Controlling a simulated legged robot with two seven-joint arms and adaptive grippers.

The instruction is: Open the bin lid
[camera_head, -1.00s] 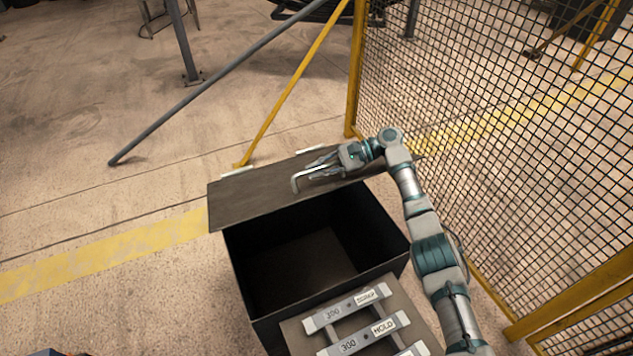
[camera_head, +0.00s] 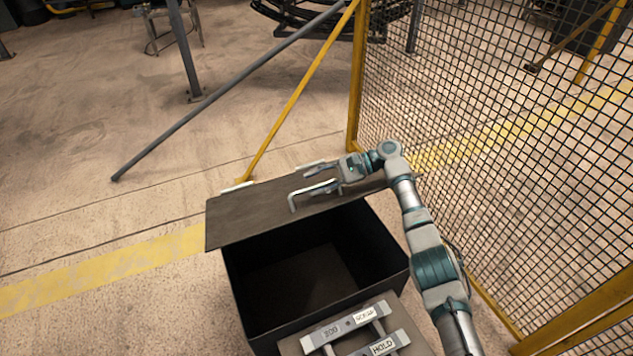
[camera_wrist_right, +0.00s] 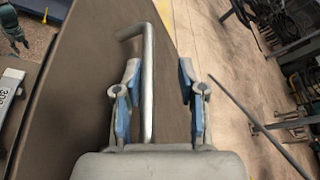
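The bin (camera_head: 265,325) is a dark open-topped box, and its inside shows. Its flat brown lid (camera_head: 240,220) is swung back beyond the far rim; it also shows in the right wrist view (camera_wrist_right: 75,95). A bent grey metal handle (camera_head: 310,190) stands on the lid. My right gripper (camera_head: 328,178) is at this handle. In the right wrist view, its blue-padded fingers (camera_wrist_right: 160,85) are spread apart with the handle (camera_wrist_right: 148,85) between them, nearer the left finger. A small teal part (camera_wrist_right: 12,25) at that view's upper left looks like my left gripper; its fingers are unclear.
A shelf with labelled grey bars (camera_head: 345,328) stands in front of the bin. A yellow-framed mesh fence (camera_head: 500,150) runs along the right. A yellow brace (camera_head: 300,90) and a grey brace (camera_head: 220,90) slant behind the lid. The floor at left is clear.

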